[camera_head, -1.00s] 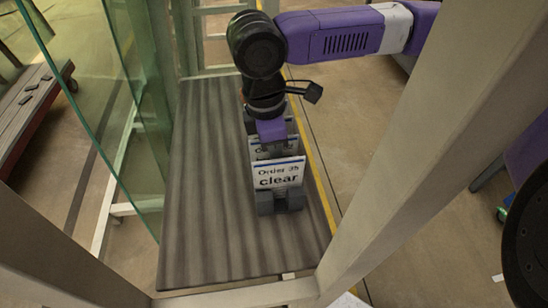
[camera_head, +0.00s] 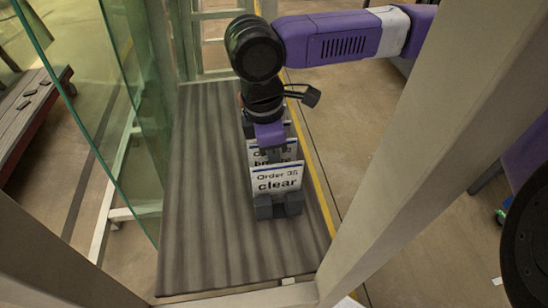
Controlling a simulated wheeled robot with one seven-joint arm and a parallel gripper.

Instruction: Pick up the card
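A white card (camera_head: 276,179) reading "Order 35 clear", with a blue stripe on top, stands upright in a dark grey holder (camera_head: 279,207) on the striped table. A second white card (camera_head: 257,154), with its text partly covered, stands just behind it in the row. My gripper (camera_head: 276,154) points down over the row, with its purple body above the second card. Its fingers are small, dark and partly hidden by the cards. I cannot tell whether they are open or shut, or whether they touch a card.
The striped grey table (camera_head: 205,205) has free room left and in front of the cards. A curved glass panel (camera_head: 95,110) stands to the left. A thick beige frame post (camera_head: 415,150) rises to the right, and a yellow line (camera_head: 321,198) runs beside the table.

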